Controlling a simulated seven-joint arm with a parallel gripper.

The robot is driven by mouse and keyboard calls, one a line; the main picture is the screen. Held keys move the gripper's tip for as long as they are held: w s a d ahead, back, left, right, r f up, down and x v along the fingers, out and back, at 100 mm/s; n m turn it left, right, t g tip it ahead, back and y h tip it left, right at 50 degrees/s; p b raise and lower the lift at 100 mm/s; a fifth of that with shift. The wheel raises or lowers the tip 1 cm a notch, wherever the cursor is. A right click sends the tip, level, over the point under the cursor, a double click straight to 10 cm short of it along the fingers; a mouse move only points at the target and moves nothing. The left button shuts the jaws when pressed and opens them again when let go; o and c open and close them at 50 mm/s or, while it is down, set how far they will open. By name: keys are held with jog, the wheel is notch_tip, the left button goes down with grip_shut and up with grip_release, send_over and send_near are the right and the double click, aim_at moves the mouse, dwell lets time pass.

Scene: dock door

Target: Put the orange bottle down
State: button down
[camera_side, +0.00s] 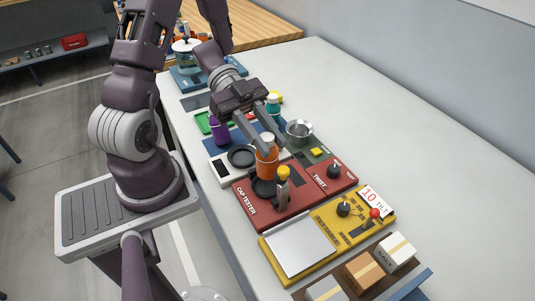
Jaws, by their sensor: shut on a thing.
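The orange bottle (266,163) has a white cap and stands upright between the fingers of my gripper (266,148). My gripper reaches down from the upper left and is shut on the bottle. The bottle is over the back part of the red cap tester board (240,194), by a black round pad (263,188). I cannot tell whether its base touches the board or hangs just above it.
A lever with a yellow top (283,187) stands close in front of the bottle. A purple bottle (219,131), a teal bottle (273,107) and a metal bowl (299,131) are behind. A yellow tilt board (325,229) and several boxes (363,270) lie in front. The right side of the table (420,150) is clear.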

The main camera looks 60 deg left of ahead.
notch_tip(320, 180, up, 4)
jog(key=shift+f, duration=0.1)
jog(key=shift+w+d+r+n+t, duration=0.15)
jog(key=shift+w+r+n+t, duration=0.05)
jog(key=shift+w+r, duration=0.25)
jog(key=shift+w+d+r+n+t, duration=0.15)
jog(key=shift+w+r+n+t, duration=0.05)
jog(key=shift+w+r, duration=0.25)
jog(key=w+a+r+n+t+y, duration=0.1)
jog(key=w+r+n+t+y, duration=0.15)
jog(key=w, duration=0.45)
jog(key=w+r+n+t+y, duration=0.1)
jog(key=w+n+t+y, duration=0.1)
jog(key=w+n+t, duration=0.35)
jog(key=w+a+n+t+y, duration=0.1)
jog(key=w+a+n+y, duration=0.45)
jog(key=a, duration=0.35)
jog(key=w+a+n+t+y, duration=0.1)
jog(key=w+a+n+y, duration=0.45)
jog(key=a+y, duration=0.2)
jog(key=s+a+f+n+g+y, duration=0.35)
jog(key=s+a+n+g, duration=0.2)
jog(key=s+a, duration=0.2)
jog(key=s+a+f+n+g+y, duration=0.2)
jog(key=s+a+n+g+y, duration=0.3)
jog(key=a, duration=0.3)
notch_tip(320, 180, down, 11)
jog(key=s+n, duration=0.1)
jog(key=shift+s+r+t, duration=0.2)
jog(key=shift+s+t, duration=0.15)
